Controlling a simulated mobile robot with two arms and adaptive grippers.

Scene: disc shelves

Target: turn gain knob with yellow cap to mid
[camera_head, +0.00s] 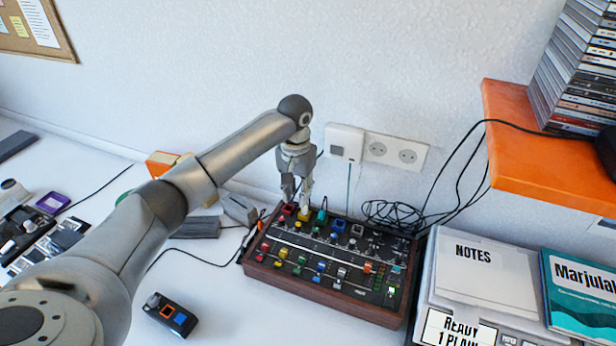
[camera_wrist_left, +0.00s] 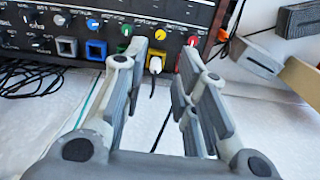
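The mixer (camera_head: 330,292) is a dark panel in a brown wooden frame, with rows of coloured knobs. In the left wrist view, the knob with the yellow cap (camera_wrist_left: 161,35) stands between a green knob (camera_wrist_left: 126,30) and a red knob (camera_wrist_left: 193,40). My left gripper (camera_head: 297,202) points down over the mixer's back left corner. Its fingers (camera_wrist_left: 163,52) are apart, with the yellow cap showing in the gap just beyond the tips; I cannot tell whether they touch it. The knob's pointer is too small to read. My right gripper is out of view.
Behind the mixer are a white wall with sockets (camera_head: 397,152) and tangled black cables (camera_head: 393,213). An orange shelf (camera_head: 540,165) with stacked cases juts out at right. A notes box (camera_head: 485,265) stands beside the mixer. A small pedal (camera_head: 171,314) lies in front at left.

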